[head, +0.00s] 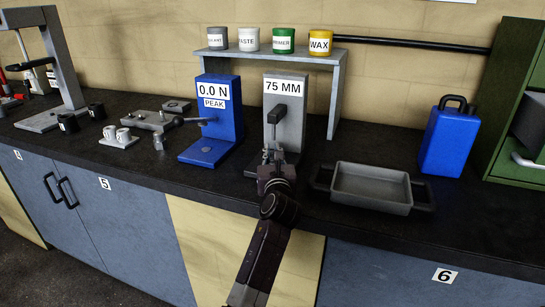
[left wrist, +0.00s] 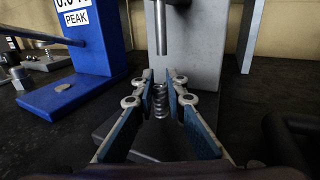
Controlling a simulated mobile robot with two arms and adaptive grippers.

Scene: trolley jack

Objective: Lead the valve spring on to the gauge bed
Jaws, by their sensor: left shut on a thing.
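The valve spring (left wrist: 160,100) is a small metal coil, upright between the fingertips of my left gripper (left wrist: 161,92) in the left wrist view. That gripper is shut on it; in the head view the gripper (head: 273,165) is in front of the grey 75 MM gauge (head: 292,125) and hides most of its base. The gauge's metal rod (left wrist: 160,28) hangs above and beyond the spring, with a gap between. The dark bed (left wrist: 112,132) shows partly below the fingers. I cannot tell whether the spring touches it. My right gripper is not in view.
A blue force gauge (head: 217,112) reading 0.0 N stands just left of the grey one. A grey tray (head: 372,186) with handles lies to the right, near the front edge. A shelf with several cans (head: 283,40) stands behind. A blue canister (head: 447,140) is farther right.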

